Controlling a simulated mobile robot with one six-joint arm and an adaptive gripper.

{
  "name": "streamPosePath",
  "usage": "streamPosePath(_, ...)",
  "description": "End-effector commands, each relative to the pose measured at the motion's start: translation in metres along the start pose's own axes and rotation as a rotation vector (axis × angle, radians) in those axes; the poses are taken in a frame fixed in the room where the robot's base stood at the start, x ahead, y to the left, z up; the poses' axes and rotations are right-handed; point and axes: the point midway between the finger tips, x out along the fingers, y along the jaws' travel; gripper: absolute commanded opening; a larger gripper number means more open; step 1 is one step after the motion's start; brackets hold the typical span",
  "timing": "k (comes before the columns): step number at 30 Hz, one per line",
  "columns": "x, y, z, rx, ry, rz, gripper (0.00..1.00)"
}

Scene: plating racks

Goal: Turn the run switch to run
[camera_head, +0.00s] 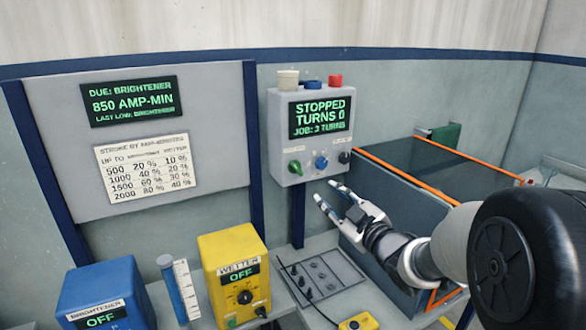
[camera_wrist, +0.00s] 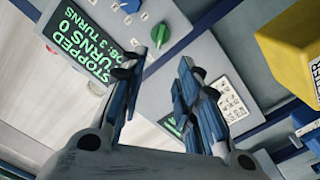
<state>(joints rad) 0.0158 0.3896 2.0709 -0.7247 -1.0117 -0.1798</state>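Below the screen are a green knob (camera_head: 295,167), a blue knob (camera_head: 321,161) and a black knob (camera_head: 344,157). Their labels are too small to read, so I cannot tell which is the run switch. My gripper (camera_head: 326,190) is open and empty, below and in front of the box. In the wrist view the green knob (camera_wrist: 160,34) shows beyond the gap between my fingertips (camera_wrist: 161,57), apart from them. The blue knob (camera_wrist: 130,5) is at the top edge.
A yellow WETTER box (camera_head: 228,250) and a blue BRIGHTENER box (camera_head: 103,285), both showing OFF, stand below left. A tank (camera_head: 400,200) with orange edges is right of the control box. A yellow pendant (camera_head: 358,321) lies at the bottom. Open space lies before the control box.

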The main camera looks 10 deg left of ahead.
Motion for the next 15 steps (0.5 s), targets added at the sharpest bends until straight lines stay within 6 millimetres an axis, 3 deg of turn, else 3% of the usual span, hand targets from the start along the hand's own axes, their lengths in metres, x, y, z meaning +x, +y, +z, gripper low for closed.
streamPosePath(7,0.024,-0.003,-0.002,-0.004,0.023,-0.007,0.30)
streamPosePath(15,0.082,-0.004,-0.002,-0.003,0.021,-0.006,0.30)
